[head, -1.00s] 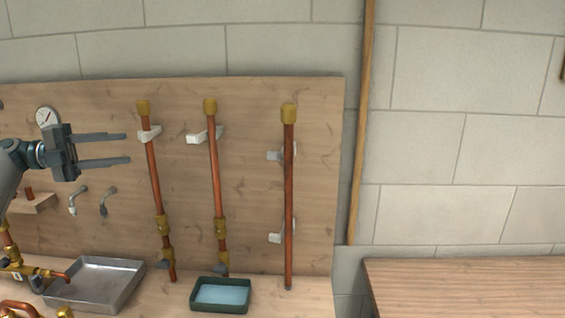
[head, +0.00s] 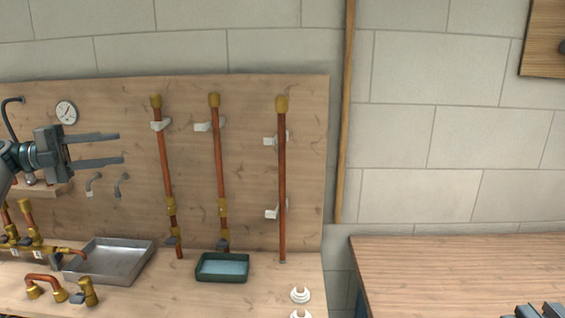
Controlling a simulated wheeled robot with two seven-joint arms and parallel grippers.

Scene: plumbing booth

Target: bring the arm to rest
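My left gripper (head: 120,148) comes in from the left edge in the head view. Its two long grey fingers point right and stand apart, with nothing between them. It appears in front of the wooden back board (head: 245,165), left of the copper pipes, and looks apart from them. At the bottom right corner a dark grey part shows over the bench, probably the top of my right gripper (head: 541,311); its fingers cannot be made out.
Three upright copper pipes, the rightmost (head: 282,180) among them, stand along the board. A metal tray (head: 140,268), a green tray of blue liquid (head: 205,276), brass fittings (head: 88,292) and white clips (head: 300,295) are on the worktop. The right wooden bench (head: 450,265) looks mostly clear.

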